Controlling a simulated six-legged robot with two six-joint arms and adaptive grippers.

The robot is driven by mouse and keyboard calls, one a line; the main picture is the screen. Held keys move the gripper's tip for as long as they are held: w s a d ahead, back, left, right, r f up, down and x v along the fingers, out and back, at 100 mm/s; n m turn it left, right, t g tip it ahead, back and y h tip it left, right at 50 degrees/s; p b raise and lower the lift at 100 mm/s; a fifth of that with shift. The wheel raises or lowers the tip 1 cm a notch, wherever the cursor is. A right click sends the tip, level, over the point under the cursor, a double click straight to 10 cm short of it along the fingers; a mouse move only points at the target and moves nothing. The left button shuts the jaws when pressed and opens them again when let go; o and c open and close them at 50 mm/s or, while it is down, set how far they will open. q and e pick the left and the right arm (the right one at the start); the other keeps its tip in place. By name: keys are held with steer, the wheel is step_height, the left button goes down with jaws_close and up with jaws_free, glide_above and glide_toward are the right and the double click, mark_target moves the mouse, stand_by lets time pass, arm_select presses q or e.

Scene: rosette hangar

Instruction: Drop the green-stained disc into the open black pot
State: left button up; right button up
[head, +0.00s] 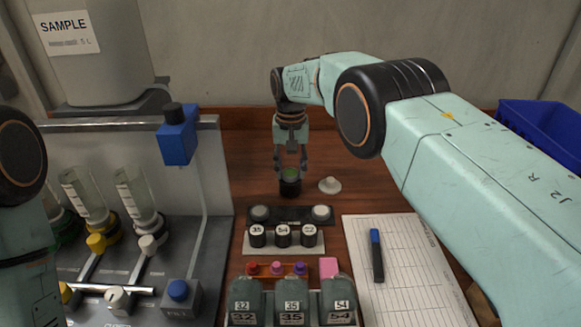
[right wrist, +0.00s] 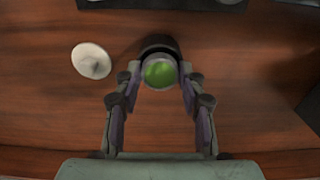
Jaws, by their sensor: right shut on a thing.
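The green-stained disc (head: 291,174) is between the fingertips of my right gripper (head: 290,164), at the mouth of the black pot (head: 290,188). In the right wrist view the disc (right wrist: 160,73) shows a green face with a grey rim, and my right gripper (right wrist: 158,84) is shut on it. The dark pot (right wrist: 157,46) shows just behind the disc there, mostly covered by it. I cannot tell whether the disc's lower edge is above or inside the mouth. My left gripper is out of view; only part of my left arm shows.
A white lid (head: 330,185) lies right of the pot. In front stand a black holder (head: 290,215), numbered small pots (head: 283,236) and larger numbered bottles (head: 292,305). A paper sheet (head: 405,255) with a marker (head: 376,255) lies right. A grey bottle rack (head: 205,240) stands left.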

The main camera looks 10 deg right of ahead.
steer(key=o, duration=1.1)
steer(key=shift+c, duration=0.2)
steer(key=shift+o, duration=0.2)
steer(key=o, duration=0.4)
steer(key=shift+c, duration=0.2)
steer(key=shift+r, duration=0.15)
steer(key=shift+r+p, duration=2.75)
steer(key=shift+r, duration=0.95)
steer(key=shift+f, duration=0.15)
